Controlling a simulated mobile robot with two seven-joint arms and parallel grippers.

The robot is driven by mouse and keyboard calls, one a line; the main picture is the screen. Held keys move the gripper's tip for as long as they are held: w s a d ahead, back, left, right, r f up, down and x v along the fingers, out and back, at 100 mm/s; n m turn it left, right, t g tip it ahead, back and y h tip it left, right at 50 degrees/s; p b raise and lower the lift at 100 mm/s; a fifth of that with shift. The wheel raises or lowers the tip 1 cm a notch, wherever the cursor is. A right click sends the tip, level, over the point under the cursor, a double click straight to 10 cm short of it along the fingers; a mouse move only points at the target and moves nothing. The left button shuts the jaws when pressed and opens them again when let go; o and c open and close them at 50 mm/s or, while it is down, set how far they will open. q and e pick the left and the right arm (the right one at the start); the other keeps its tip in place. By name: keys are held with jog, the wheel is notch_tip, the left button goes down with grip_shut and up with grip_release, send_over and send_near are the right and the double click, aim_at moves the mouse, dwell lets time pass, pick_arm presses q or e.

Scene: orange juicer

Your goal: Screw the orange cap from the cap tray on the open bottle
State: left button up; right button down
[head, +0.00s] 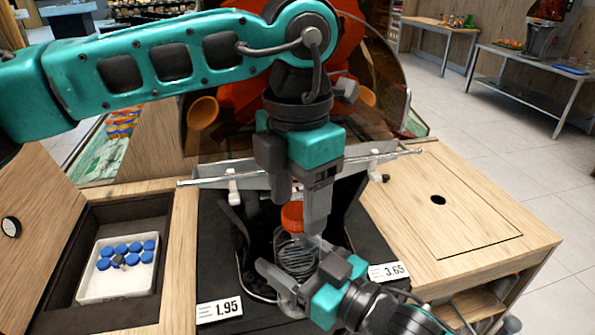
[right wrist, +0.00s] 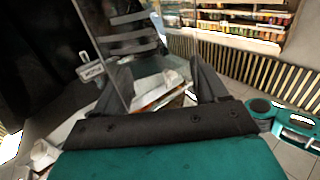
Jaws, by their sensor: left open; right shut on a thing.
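The bottle stands upright in front of the juicer. My left gripper (head: 303,208) is open, pointing down from above, with its fingers around or beside the cap. My right gripper (head: 299,268) comes in from the lower right and is shut on the bottle's body. The white cap tray (head: 84,297) at the left holds several blue caps (head: 121,249). In the right wrist view the bottle is hard to make out.
The tray sits in a dark recess in the wooden counter (head: 182,270). The right counter top (head: 440,215) is clear except for a hole. A metal rail (head: 215,181) runs behind the bottle.

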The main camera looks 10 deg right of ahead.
pick_arm(q)
jog(key=shift+f, duration=0.25)
jog(key=shift+c, duration=0.3)
jog(key=c, duration=1)
jog(key=o, duration=1.2)
jog(key=shift+r, duration=0.1)
notch_tip(320, 180, up, 12)
jog(key=shift+f, duration=0.1)
